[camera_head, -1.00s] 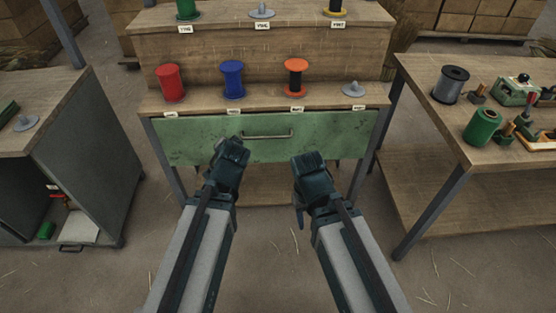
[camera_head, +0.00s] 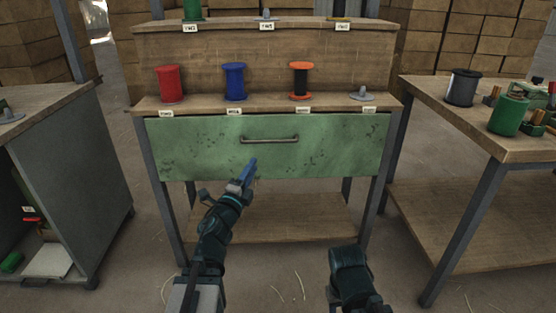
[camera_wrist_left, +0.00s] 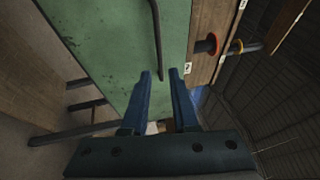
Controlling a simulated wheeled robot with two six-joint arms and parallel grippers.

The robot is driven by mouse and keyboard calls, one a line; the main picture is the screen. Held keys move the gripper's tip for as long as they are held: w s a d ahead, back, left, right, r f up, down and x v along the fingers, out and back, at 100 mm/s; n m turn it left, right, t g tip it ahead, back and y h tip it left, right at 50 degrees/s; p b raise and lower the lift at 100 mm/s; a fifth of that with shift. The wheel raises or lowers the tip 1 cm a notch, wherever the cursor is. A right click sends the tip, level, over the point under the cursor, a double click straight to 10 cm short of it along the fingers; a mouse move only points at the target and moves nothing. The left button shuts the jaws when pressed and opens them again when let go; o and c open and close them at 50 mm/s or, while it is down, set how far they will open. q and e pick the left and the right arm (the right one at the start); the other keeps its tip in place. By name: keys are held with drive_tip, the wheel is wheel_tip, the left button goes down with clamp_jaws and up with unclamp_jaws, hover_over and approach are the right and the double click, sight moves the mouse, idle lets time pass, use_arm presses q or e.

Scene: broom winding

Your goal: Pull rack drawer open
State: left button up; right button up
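The rack drawer (camera_head: 215,150) has a scuffed green front and sits closed under the rack's lower shelf. Its dark bar handle (camera_head: 270,139) is at the upper middle of the front. My left gripper (camera_head: 250,166) is just below and left of the handle's middle, apart from it. In the left wrist view its two blue fingers (camera_wrist_left: 160,88) are spread with nothing between them, and the handle (camera_wrist_left: 157,40) lies ahead of them, across the green drawer front (camera_wrist_left: 95,40). My right arm's wrist (camera_head: 350,272) is low at the right; its fingers do not show.
Red (camera_head: 170,84), blue (camera_head: 235,82) and orange-black (camera_head: 300,80) spools stand on the shelf above the drawer. A side table (camera_head: 500,150) with spools is at the right, a grey cabinet (camera_head: 75,190) at the left. Open floor lies before the rack.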

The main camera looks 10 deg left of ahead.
sight(269, 142)
use_arm(q)
drive_tip(key=w, duration=0.4)
drive_tip(key=w+d+r+p, duration=0.1)
drive_tip(key=w, duration=0.3)
drive_tip(key=w+d+r+p, duration=0.1)
drive_tip(key=w, duration=0.4)
drive_tip(key=shift+w+r, duration=0.1)
clamp_jaws()
idle(1.4)
